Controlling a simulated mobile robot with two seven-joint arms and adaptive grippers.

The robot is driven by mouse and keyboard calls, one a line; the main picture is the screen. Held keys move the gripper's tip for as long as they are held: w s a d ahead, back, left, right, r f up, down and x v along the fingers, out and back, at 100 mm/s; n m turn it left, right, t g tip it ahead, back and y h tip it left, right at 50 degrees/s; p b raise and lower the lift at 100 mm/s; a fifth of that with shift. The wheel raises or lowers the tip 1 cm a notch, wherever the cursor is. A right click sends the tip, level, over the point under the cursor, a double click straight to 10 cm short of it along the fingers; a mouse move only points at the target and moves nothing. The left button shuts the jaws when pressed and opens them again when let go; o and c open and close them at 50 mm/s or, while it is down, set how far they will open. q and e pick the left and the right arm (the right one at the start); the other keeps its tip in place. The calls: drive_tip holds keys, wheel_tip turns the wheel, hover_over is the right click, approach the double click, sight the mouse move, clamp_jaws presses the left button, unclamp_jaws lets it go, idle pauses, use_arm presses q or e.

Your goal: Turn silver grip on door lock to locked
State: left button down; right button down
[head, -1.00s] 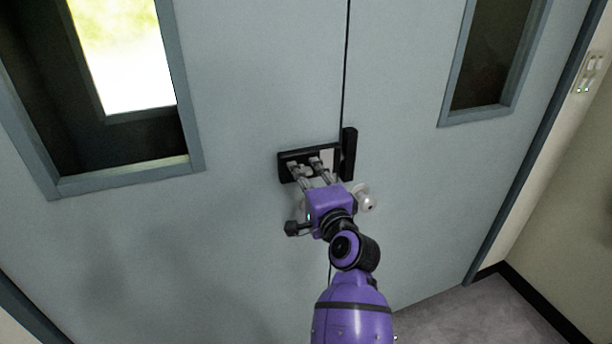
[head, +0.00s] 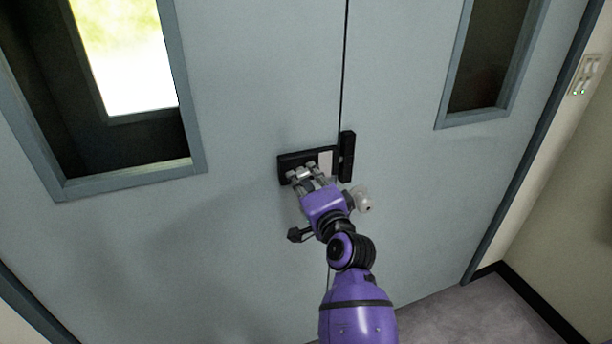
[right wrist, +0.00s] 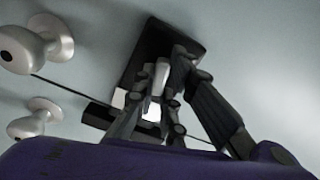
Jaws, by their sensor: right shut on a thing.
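The door lock (head: 289,158) is a black box on the left door leaf, with a black catch (head: 347,157) across the seam on the right leaf. In the right wrist view the lock body (right wrist: 157,42) is seen close up. My right gripper (head: 305,176) is at the lock's front. Its fingers are closed together on the silver grip (right wrist: 160,78), which is mostly hidden between them. A white plate (head: 326,163) shows right of the fingers. Exactly how far the grip is turned is hard to tell. My left gripper is not in view.
A round silver door knob (head: 363,200) sits just right of my right gripper; two knobs show in the right wrist view. Windows flank the lock on both door leaves (head: 240,90). A switch panel (head: 586,74) is on the right wall. Door surface around the lock is clear.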

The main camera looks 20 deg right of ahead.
drive_tip(key=c, duration=1.8)
unclamp_jaws()
drive_tip(key=s, duration=1.2)
drive_tip(key=shift+d, duration=0.2)
